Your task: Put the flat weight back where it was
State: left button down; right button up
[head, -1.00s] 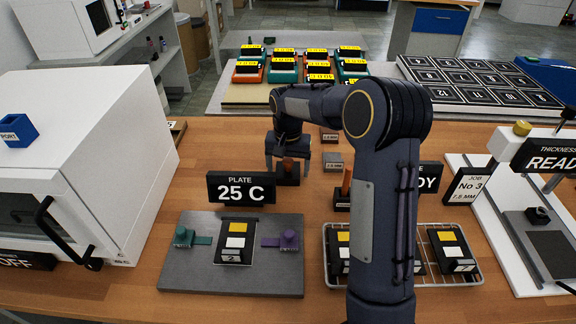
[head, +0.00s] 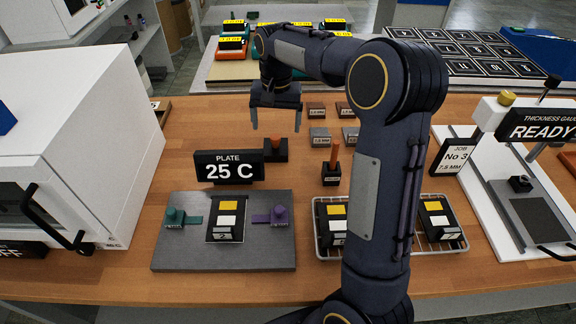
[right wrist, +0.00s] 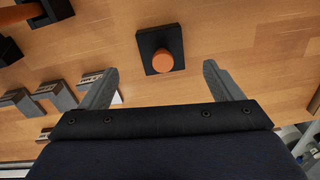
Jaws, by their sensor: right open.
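A low, wide black weight with an orange knob handle (head: 274,153) stands on the wooden table behind the 25 C plate sign. It also shows in the right wrist view (right wrist: 160,62), beyond the fingertips. I take it for the flat weight. A second, taller-looking black weight with an orange handle (head: 331,177) stands to its right, nearer the wire rack. My right gripper (head: 276,124) is open and empty above the low weight, clear of its handle. It also shows open in the right wrist view (right wrist: 160,82). My left gripper is not in view.
The grey plate (head: 175,255) carries a black sample between green and purple clamps. A wire rack (head: 463,245) holds black samples. Small grey labelled blocks (head: 320,137) lie right of the gripper. A white oven (head: 110,110) stands left, a thickness gauge (head: 545,190) right.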

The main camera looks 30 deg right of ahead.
jog(key=s+a+r+n+t+y, duration=0.2)
jog(key=s+r, duration=0.2)
jog(key=s, duration=0.6)
jog(key=s+a+f+n+t, duration=0.1)
jog(key=s+a, duration=0.3)
jog(key=s, duration=0.5)
jog(key=s+a+f+n+t+y, duration=0.1)
jog(key=s+a+f+n+t, duration=0.1)
jog(key=s+a, duration=0.3)
jog(key=s+f, duration=0.1)
jog(key=s, duration=0.3)
jog(key=shift+a+n, duration=0.2)
jog(key=shift+n, duration=0.2)
jog(key=shift+f, duration=0.1)
